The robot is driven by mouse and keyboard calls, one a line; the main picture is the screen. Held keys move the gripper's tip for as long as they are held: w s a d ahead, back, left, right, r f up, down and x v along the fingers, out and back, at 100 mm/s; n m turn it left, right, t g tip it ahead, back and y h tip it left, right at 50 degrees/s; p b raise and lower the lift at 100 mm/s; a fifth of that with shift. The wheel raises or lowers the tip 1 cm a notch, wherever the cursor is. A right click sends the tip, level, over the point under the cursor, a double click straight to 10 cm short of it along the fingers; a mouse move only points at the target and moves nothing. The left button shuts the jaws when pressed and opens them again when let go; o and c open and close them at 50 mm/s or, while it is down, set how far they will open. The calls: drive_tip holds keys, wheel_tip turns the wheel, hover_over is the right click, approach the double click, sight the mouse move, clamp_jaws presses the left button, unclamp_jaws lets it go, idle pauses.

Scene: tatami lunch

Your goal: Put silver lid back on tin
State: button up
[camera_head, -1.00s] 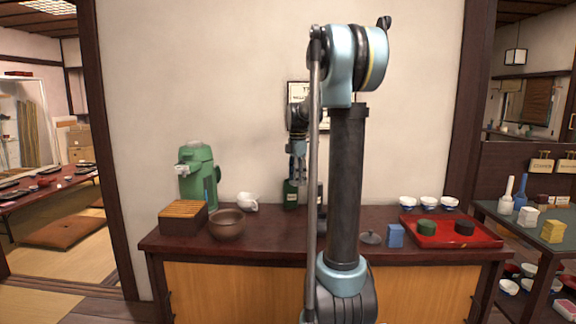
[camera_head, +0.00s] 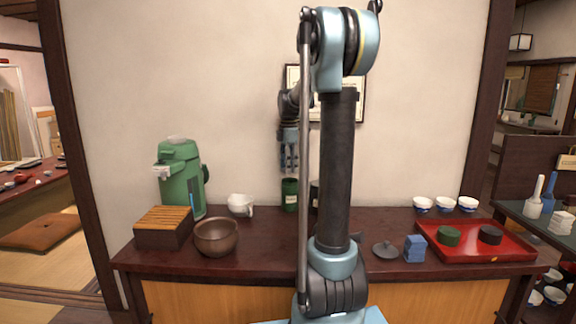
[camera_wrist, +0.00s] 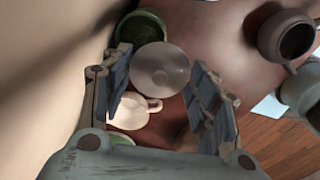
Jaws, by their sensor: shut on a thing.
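My gripper (camera_head: 289,168) hangs fingers down, just above the green tin (camera_head: 290,195) near the back of the counter. In the wrist view its fingers (camera_wrist: 162,82) are shut on the silver lid (camera_wrist: 160,68), a round pale disc seen face on. The green tin (camera_wrist: 140,28) shows behind the lid at the top of that view, partly covered by it. The lid and the tin look apart and offset there.
A white pitcher (camera_head: 240,205) stands left of the tin, and a dark canister (camera_head: 314,195) close on its right, partly behind my arm. A brown bowl (camera_head: 216,237), slatted box (camera_head: 164,227) and green pot (camera_head: 180,178) stand left. A red tray (camera_head: 475,242) is right.

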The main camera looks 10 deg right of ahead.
drive_tip(key=shift+d+f, duration=0.15)
drive_tip(key=shift+f, duration=2.05)
drive_tip(key=shift+f, duration=0.1)
drive_tip(key=shift+s+f, duration=0.1)
drive_tip(key=shift+f, duration=0.2)
drive_tip(key=shift+c, duration=0.4)
drive_tip(key=o, duration=0.9)
drive_tip(key=o, duration=0.4)
drive_tip(key=shift+r, duration=0.1)
